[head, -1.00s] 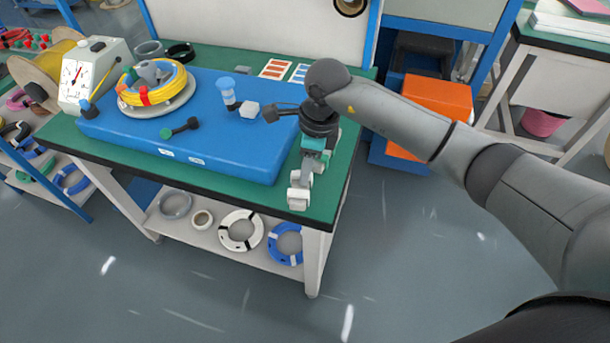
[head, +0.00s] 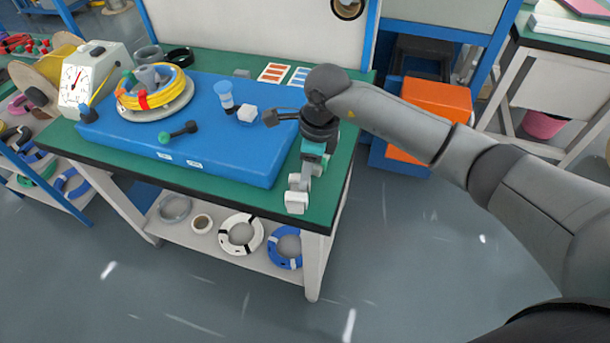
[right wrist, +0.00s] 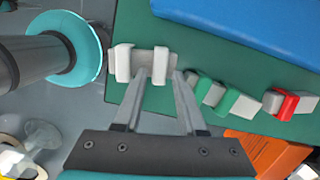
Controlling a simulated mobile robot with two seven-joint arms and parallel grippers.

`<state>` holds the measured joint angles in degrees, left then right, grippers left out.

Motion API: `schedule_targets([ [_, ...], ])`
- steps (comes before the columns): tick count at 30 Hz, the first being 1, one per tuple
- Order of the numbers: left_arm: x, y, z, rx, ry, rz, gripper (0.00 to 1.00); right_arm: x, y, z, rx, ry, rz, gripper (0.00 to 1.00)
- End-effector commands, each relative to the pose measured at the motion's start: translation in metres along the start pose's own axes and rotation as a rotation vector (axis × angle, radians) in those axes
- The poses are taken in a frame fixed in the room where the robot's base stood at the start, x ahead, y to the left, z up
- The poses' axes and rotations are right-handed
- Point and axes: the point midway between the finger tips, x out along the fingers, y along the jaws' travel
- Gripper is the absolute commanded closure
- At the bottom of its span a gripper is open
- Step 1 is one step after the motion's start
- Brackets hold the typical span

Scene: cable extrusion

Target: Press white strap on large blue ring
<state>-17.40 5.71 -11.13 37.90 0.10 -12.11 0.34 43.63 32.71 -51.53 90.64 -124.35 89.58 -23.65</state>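A white strap piece (right wrist: 122,64) with two upright white blocks lies at the fingertips of my right gripper (right wrist: 155,74) in the right wrist view. It overlaps the green table edge there. In the head view my right gripper (head: 298,184) reaches down at the table's front right corner, over a white piece (head: 296,202). The fingertips are close to one white block, but whether they grip it is unclear. A blue ring (head: 272,248) with white bands lies on the lower shelf; whether it is the large one is unclear. My left gripper is not in view.
Green clips (right wrist: 203,88) and a red clip (right wrist: 287,106) lie beside the white strap. A blue raised board (head: 235,158) fills most of the green table (head: 340,175). A white ring (head: 229,247) lies beside the blue ring on the shelf. Floor in front is clear.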

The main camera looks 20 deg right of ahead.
Motion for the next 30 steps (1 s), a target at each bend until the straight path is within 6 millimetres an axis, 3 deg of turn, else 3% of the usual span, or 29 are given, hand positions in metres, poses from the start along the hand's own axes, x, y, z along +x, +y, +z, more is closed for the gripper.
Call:
schedule_targets([
  [1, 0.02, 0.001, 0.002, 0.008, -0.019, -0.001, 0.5, 0.017, 0.0, -0.003, 0.0, 0.0, 0.0, 0.65],
  [11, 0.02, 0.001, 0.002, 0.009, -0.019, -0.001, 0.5, 0.017, 0.0, -0.003, 0.0, 0.0, 0.0, 1.0],
  [20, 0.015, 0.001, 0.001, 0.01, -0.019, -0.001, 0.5, 0.011, 0.0, -0.002, 0.0, 0.0, 0.0, 1.0],
  [30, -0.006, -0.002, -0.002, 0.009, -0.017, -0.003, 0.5, -0.018, 0.0, 0.005, -0.002, -0.008, -0.001, 1.0],
])
